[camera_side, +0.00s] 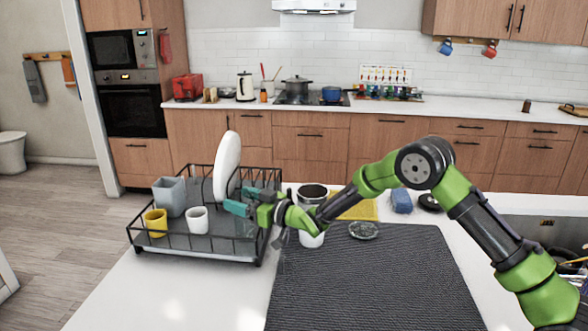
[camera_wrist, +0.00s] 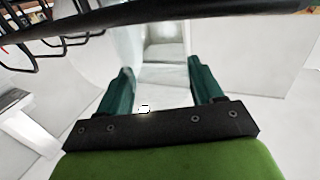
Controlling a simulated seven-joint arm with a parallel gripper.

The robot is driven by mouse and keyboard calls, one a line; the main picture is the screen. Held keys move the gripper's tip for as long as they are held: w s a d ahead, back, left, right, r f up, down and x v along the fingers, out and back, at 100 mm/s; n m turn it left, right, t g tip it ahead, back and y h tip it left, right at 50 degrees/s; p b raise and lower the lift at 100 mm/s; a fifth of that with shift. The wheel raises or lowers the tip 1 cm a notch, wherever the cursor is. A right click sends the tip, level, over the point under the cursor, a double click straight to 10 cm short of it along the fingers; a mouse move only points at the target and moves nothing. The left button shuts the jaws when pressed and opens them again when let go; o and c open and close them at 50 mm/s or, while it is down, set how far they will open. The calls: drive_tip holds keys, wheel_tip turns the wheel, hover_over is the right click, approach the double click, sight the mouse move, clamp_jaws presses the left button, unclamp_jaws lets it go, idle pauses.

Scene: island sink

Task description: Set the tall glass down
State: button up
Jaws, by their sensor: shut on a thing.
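My gripper (camera_side: 239,199) reaches left over the right part of the dish rack (camera_side: 262,250), beside the upright white plate (camera_side: 228,165). Its teal fingers also show in the wrist view (camera_wrist: 159,68). They are shut on a pale, see-through thing (camera_wrist: 165,50) between the fingertips, which I take to be the tall glass. Its rim and base are not clear there. In the side view I cannot make out the glass against the rack and fingers, so I cannot tell whether it touches anything below.
The rack holds a grey square cup (camera_side: 169,196), a yellow mug (camera_side: 155,222) and a white cup (camera_side: 197,219). A ribbed dark mat (camera_side: 370,285) lies to the right, mostly bare, with a clear glass dish (camera_side: 363,231) near its back edge. A white canister (camera_side: 311,239) stands under my wrist.

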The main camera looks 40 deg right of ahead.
drive_tip(key=o, duration=1.7)
drive_tip(key=shift+f, duration=0.1)
drive_tip(key=shift+c, duration=0.2)
drive_tip(key=shift+r, duration=0.2)
drive_tip(key=v, duration=1.2)
drive_tip(key=shift+f, duration=0.1)
